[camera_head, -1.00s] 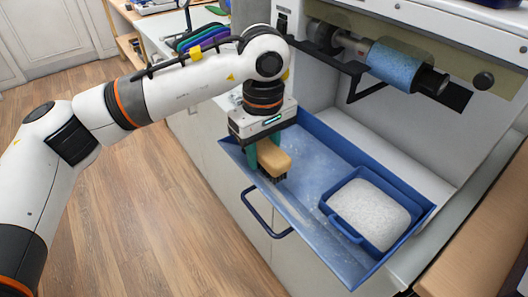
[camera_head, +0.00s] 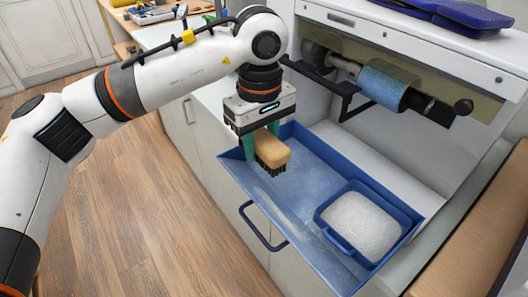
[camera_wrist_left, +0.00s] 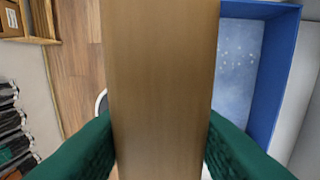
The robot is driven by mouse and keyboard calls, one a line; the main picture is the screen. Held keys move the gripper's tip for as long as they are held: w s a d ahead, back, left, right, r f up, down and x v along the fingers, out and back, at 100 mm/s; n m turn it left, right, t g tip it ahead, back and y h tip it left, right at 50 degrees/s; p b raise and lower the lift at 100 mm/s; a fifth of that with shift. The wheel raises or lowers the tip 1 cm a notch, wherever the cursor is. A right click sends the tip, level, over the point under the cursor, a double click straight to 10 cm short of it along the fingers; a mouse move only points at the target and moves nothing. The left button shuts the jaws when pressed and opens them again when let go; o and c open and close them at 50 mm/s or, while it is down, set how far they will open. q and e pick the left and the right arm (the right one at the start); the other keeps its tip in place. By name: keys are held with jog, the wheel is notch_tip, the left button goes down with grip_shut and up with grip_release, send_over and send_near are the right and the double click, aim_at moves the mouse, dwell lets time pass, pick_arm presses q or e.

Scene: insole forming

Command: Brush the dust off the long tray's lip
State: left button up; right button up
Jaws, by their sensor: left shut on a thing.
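My left gripper (camera_head: 262,145) is shut on a wooden brush (camera_head: 273,150) with dark bristles pointing down. It holds the brush over the left end of the long blue tray (camera_head: 290,205), and the bristles look a little above the tray. In the left wrist view the brush's wooden block (camera_wrist_left: 160,90) fills the middle between the green fingers. Pale dust lies on the tray's sloping front lip (camera_head: 268,204), and specks show on its floor in the wrist view. My right gripper is not in view.
A small blue bin (camera_head: 362,222) of whitish powder, with a handle, stands in the tray's right end. Above is a machine with a blue roller (camera_head: 382,85) and a black bracket. A cabinet handle (camera_head: 262,228) sticks out below the lip.

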pick_arm(q)
jog(key=o, duration=0.5)
jog(key=c, duration=0.5)
jog(key=shift+d+f+g+y+b, duration=0.1)
jog(key=shift+f+g+y+b, duration=0.35)
jog(key=shift+f, duration=1.25)
jog(key=shift+d+f+g+y+b, duration=0.1)
jog(key=shift+f+g+y+b, duration=0.3)
jog(key=shift+f, duration=1.3)
jog(key=shift+t, duration=0.25)
